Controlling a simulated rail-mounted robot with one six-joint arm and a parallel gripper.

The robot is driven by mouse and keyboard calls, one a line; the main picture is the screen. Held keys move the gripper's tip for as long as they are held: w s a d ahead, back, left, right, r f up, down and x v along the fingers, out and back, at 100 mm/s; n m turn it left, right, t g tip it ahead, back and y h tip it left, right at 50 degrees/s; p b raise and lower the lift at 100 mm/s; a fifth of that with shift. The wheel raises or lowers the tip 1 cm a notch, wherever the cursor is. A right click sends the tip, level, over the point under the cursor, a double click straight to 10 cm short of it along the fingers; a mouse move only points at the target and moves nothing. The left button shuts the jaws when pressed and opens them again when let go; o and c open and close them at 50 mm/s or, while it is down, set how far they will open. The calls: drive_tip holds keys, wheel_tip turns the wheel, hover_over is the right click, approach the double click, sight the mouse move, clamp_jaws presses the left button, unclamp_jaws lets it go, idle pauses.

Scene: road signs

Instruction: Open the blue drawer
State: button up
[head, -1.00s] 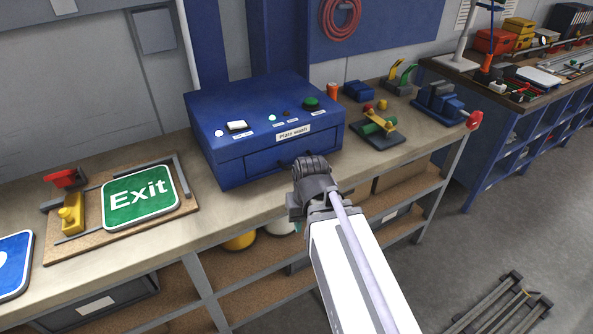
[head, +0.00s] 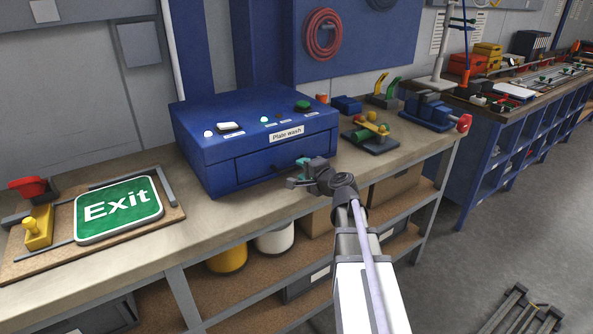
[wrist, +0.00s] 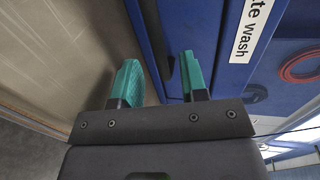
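The blue drawer (head: 262,166) is in the front of the blue "Plate wash" box (head: 215,150) on the workbench. It looks closed, its front about flush with the box. My gripper (head: 299,171) is in front of the drawer's right part and hides some of it. In the wrist view my gripper (wrist: 160,80) is open, with two teal fingers apart. A dark handle (wrist: 168,48) on the blue front shows beyond the gap between the fingertips. I see no contact with it.
The box top carries buttons and lamps. An Exit sign (head: 118,210) lies on a board at left. A clamp fixture (head: 370,135) and a blue vise (head: 430,112) stand right of the box. The bench top (head: 215,218) in front of the box is clear; shelves below hold pots and boxes.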

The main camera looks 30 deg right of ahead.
sight(298, 167)
drive_tip(key=x, duration=0.4)
drive_tip(key=shift+w, duration=0.1)
clamp_jaws()
idle(0.3)
